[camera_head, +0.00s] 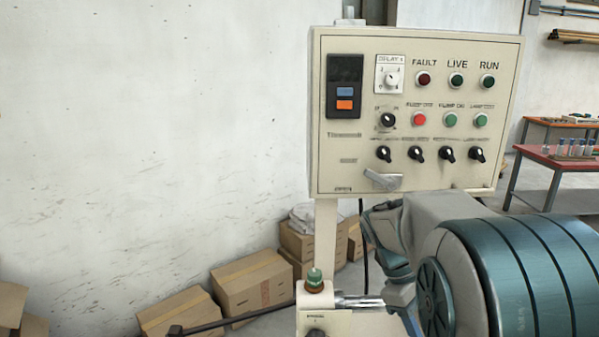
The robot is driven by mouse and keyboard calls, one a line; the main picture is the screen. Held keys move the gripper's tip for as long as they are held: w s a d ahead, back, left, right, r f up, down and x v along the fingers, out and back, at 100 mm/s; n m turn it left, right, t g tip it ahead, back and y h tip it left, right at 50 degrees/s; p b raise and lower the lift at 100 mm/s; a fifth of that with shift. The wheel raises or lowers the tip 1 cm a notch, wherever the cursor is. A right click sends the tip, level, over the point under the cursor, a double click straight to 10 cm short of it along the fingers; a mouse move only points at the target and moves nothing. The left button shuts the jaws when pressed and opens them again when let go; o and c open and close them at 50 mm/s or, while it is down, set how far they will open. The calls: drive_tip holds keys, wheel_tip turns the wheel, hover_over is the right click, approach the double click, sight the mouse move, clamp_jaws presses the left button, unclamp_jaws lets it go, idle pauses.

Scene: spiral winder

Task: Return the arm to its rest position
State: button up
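My arm fills the lower right, with a large teal and grey link (535,265) close to the camera. Behind it a smaller teal and grey part (387,240), which looks like another link of my arm, is folded below the control panel. I cannot make out gripper fingers, so what my gripper holds, if anything, does not show. The cream control panel (355,170) stands upright on a post, with FAULT, LIVE and RUN lamps along its top.
Left of the arm is a cream box (311,324) with a green-topped button (314,279). A silver rod-like part (359,300) lies between box and arm. Cardboard boxes (252,283) line the white wall. A red-topped table (560,157) stands at far right.

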drive_tip(key=s+a+m+t+y, duration=0.4)
drive_tip(key=s+a+m+t, duration=0.3)
drive_tip(key=s, duration=0.4)
drive_tip(key=shift+s+a+f+m+y+b, duration=0.25)
drive_tip(key=shift+a+m+y+b, duration=0.2)
drive_tip(key=shift+a+m, duration=0.25)
